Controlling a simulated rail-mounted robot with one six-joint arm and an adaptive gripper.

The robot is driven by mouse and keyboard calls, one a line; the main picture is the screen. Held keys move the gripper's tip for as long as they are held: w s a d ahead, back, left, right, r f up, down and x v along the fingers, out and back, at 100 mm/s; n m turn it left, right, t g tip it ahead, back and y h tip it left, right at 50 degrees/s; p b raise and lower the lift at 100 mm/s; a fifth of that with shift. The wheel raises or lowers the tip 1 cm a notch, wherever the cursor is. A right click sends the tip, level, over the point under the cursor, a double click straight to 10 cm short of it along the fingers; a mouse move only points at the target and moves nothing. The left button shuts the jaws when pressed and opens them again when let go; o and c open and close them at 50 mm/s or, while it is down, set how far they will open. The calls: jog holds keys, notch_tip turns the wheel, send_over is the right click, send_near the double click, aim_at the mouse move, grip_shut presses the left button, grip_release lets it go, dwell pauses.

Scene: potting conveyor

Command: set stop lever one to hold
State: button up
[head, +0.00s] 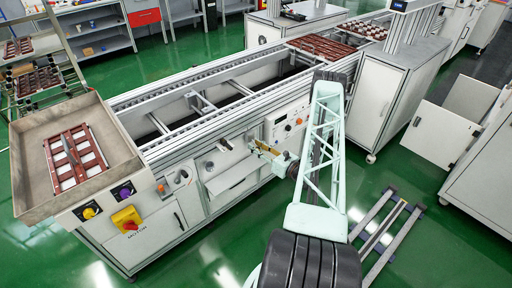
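Small control parts sit along the front side of the conveyor (190,160). My gripper (259,147) is at the end of the mint green arm, close to the front panel and right of the dark handle. It looks apart from that handle. The gripper is too small to tell whether its fingers are open or shut.
A tray (25,150) with a dark red rack (73,157) is at the left end. Yellow (89,212), purple (124,193) and red-and-yellow (126,219) controls are below it. An open cabinet door (440,133) stands right.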

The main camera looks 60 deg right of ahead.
jog(key=shift+c, duration=0.4)
grip_shut()
jog(key=shift+a, duration=0.1)
